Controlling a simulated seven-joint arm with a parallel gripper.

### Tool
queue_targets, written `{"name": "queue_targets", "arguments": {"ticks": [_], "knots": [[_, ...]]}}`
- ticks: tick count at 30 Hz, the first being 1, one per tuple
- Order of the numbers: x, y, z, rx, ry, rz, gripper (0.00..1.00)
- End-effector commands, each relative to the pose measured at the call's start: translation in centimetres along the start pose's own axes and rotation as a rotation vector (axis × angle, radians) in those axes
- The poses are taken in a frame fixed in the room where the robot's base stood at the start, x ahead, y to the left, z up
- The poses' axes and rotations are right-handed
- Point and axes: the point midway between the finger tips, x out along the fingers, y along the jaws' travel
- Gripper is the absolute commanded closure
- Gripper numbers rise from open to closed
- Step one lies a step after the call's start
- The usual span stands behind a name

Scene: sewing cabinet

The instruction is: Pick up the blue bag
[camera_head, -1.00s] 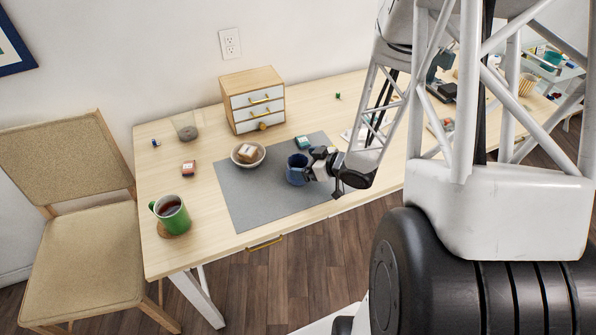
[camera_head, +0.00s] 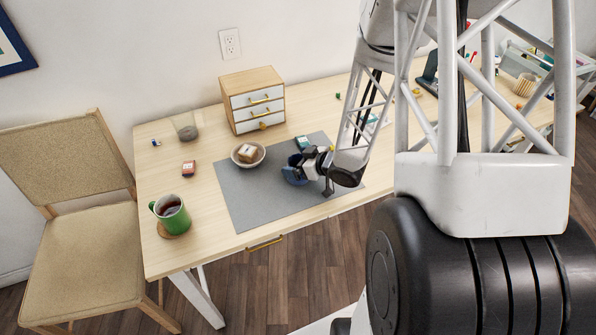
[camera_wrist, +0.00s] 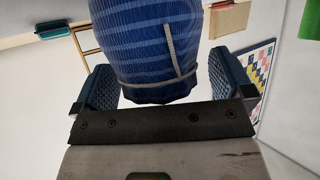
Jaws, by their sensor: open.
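The blue bag (camera_wrist: 158,50) fills the upper middle of the wrist view, striped in darker and lighter blue with a pale strap or cord. My gripper (camera_wrist: 160,88) is open, with one blue-padded finger on each side of the bag. The bag reaches close to the gripper's palm; whether the fingers touch it I cannot tell. In the head view my gripper (camera_head: 296,168) is over the grey mat (camera_head: 240,200), and the bag (camera_head: 291,175) shows as a small dark blue shape at its fingers, partly hidden by them.
A bowl with a brown-and-white item (camera_head: 248,154) stands left of the gripper, and a small teal item (camera_head: 303,142) lies just behind it. A drawer box (camera_head: 253,101) stands at the back. A green mug (camera_head: 170,213) is at the front left. The mat's front left is clear.

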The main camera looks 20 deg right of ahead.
Motion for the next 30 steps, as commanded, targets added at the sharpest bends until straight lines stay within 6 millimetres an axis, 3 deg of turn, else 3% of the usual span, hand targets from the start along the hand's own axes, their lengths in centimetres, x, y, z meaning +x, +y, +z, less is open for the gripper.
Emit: {"name": "queue_targets", "arguments": {"ticks": [1, 11, 23, 30], "knots": [[0.0, 0.0, 0.0, 0.0, 0.0, 0.0, 0.04], [0.0, 0.0, 0.0, 0.0, 0.0, 0.0, 0.53], [-0.1, 0.0, -0.3, -0.001, 0.001, 0.0, 0.54], [-0.8, 0.0, -1.7, -0.002, 0.002, 0.0, 0.54]]}}
